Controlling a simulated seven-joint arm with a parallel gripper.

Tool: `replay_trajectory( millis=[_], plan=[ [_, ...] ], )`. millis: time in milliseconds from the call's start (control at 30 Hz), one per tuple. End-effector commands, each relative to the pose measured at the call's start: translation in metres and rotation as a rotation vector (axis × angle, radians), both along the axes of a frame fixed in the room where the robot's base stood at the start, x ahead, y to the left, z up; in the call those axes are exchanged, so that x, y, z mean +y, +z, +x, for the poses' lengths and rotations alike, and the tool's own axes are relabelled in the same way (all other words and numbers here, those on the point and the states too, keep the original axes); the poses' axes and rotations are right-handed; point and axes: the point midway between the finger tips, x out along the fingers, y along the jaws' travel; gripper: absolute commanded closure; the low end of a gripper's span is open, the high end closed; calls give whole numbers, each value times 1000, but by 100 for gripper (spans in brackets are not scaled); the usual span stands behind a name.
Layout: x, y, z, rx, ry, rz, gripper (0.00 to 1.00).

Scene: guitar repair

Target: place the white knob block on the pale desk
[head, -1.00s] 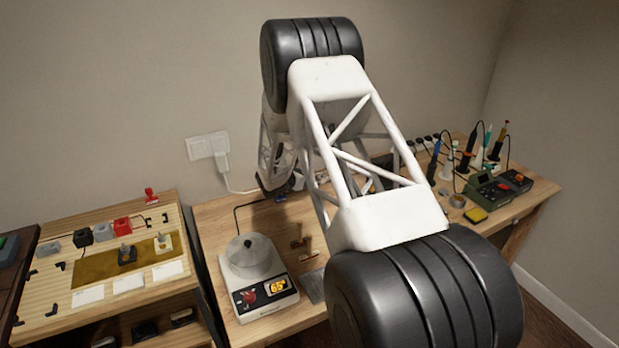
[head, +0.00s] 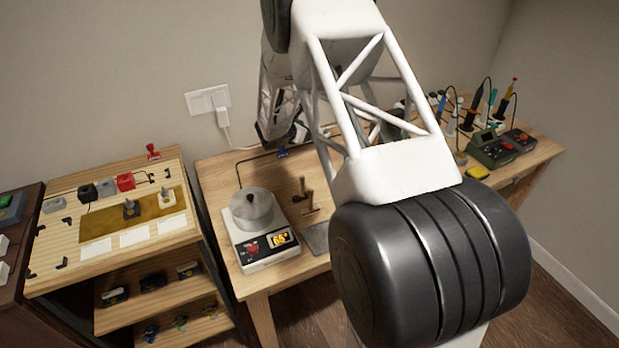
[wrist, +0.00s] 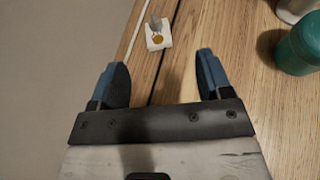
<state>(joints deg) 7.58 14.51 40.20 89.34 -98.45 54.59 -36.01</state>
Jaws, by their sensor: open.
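In the wrist view, a white knob block (wrist: 158,34) with a grey upright knob and a round gold spot rests on a wooden surface. My gripper (wrist: 158,75) is open, with its blue-and-black fingers wide apart and nothing between them. The block lies beyond the fingertips, roughly in line with the gap.
A teal container (wrist: 297,50) stands right of the gripper in the wrist view. The middle workbench (head: 216,180) holds a hotplate with a pot (head: 252,210), and tools at its right. White cards and small blocks crowd the left desk.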

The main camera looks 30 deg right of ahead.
Motion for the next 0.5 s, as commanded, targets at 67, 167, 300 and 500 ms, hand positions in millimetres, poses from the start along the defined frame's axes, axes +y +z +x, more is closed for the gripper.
replay_trajectory(
  millis=[67,167,300,500],
  plan=[
    [3,17,-8,-29,-31,24,28],
    [9,42,-24,-75,-87,67,28],
    [20,80,-55,-155,-184,144,28],
    [38,131,-104,-271,-328,260,28]
  ],
)
